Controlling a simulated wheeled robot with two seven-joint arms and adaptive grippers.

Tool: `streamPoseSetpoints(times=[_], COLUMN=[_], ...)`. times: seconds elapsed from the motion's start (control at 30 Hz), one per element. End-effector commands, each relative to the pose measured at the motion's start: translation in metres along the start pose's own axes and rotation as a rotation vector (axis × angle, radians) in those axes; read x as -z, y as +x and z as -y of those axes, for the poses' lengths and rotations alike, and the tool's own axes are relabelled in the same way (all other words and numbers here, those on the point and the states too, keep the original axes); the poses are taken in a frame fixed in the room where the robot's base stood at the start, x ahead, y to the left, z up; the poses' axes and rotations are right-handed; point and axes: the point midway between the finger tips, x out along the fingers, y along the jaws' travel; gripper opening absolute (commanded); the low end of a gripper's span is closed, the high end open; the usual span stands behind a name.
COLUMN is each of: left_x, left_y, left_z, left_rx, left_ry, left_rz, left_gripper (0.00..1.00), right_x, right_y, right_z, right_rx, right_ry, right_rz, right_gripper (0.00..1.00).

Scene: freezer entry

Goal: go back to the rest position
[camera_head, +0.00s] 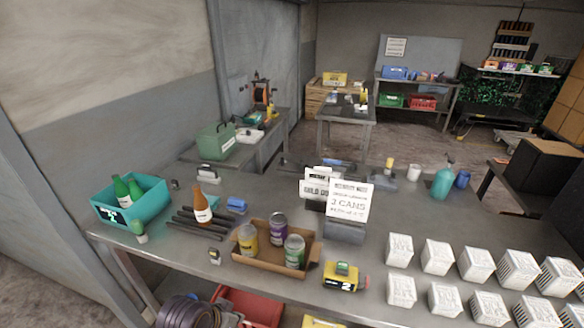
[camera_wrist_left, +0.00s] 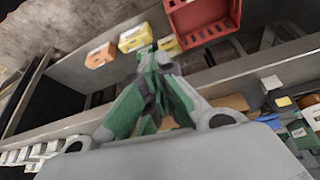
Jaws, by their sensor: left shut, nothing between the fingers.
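My left gripper (camera_wrist_left: 152,62) shows in the left wrist view, with its grey and green fingers brought together at the tips and nothing held between them. It points toward the open space beside a table edge, with a red crate (camera_wrist_left: 203,18) and small yellow and orange bins beyond the tips. It does not appear to touch them. Neither gripper shows in the head view. My right gripper is not in either view.
The metal worktable (camera_head: 190,262) holds a teal bin (camera_head: 150,205) with green bottles, a brown bottle (camera_head: 201,205), a cardboard tray (camera_head: 268,265) with 3 cans, a sign (camera_head: 349,199), a yellow device (camera_head: 342,275) and several white boxes (camera_head: 437,258). Open floor (camera_head: 420,148) lies behind.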

Motion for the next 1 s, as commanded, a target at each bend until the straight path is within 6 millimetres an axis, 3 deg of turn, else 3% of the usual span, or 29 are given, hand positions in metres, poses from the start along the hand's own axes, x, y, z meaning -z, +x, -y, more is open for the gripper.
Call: streamPoseSetpoints(times=[0.2, 0.7, 1.0], left_x=[-0.035, -0.079, -0.084], left_y=[-0.01, -0.027, 0.005], left_z=[0.019, 0.043, 0.045], left_rx=[0.062, 0.152, 0.145], left_ry=[-0.109, -0.241, -0.237], left_rz=[0.056, 0.124, 0.131], left_gripper=[0.0, 0.0, 0.0], right_x=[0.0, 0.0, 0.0], right_y=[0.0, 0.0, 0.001], right_z=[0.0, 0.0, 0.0], right_rx=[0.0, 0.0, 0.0], right_ry=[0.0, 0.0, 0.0], right_rz=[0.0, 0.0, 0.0], right_gripper=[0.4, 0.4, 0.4])
